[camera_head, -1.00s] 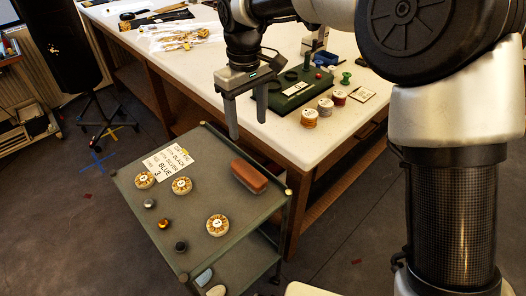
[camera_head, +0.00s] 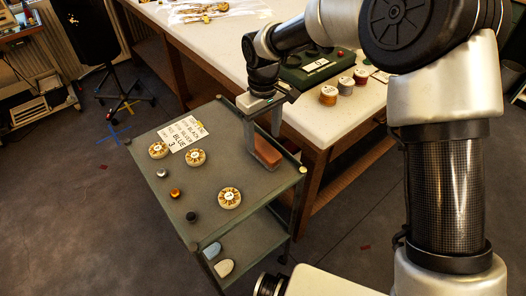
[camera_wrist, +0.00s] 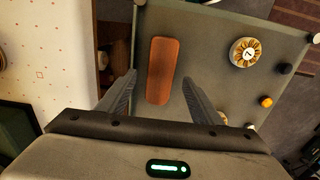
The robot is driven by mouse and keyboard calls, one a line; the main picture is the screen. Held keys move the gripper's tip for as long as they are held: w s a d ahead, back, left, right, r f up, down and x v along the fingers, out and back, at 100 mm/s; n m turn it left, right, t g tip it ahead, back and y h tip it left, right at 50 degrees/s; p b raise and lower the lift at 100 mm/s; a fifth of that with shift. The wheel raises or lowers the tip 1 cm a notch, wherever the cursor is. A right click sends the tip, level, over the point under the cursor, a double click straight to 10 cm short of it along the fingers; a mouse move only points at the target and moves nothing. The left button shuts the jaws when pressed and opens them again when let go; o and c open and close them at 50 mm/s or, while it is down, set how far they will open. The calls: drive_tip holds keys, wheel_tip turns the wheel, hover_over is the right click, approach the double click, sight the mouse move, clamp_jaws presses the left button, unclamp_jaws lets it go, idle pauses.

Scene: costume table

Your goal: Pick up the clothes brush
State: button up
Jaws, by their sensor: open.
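The clothes brush (camera_head: 267,152), a reddish-brown oblong block, lies on the top shelf of the grey-green cart (camera_head: 215,118) near its table-side edge. In the wrist view the brush (camera_wrist: 162,70) shows whole, lengthwise between and beyond the two fingers. My gripper (camera_head: 263,135) is open and points down at the brush, with one finger partly hiding it in the head view. In the wrist view my gripper (camera_wrist: 160,95) has a finger to either side of the brush, with a gap on both sides. I cannot tell how far above the shelf the fingertips are.
Round gold-rimmed tins (camera_head: 229,198), small knobs (camera_head: 175,192) and a lettered card (camera_head: 182,134) lie elsewhere on the cart's top. The white table (camera_head: 225,65) stands close behind, with spools (camera_head: 328,95) and a green case (camera_head: 310,70) on it.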

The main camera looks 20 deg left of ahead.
sight(263, 146)
wheel_tip(263, 146, down, 4)
drive_tip(key=shift+r, duration=0.1)
drive_tip(key=c, duration=1.2)
wheel_tip(263, 146, up, 10)
drive_tip(key=shift+p, duration=0.55)
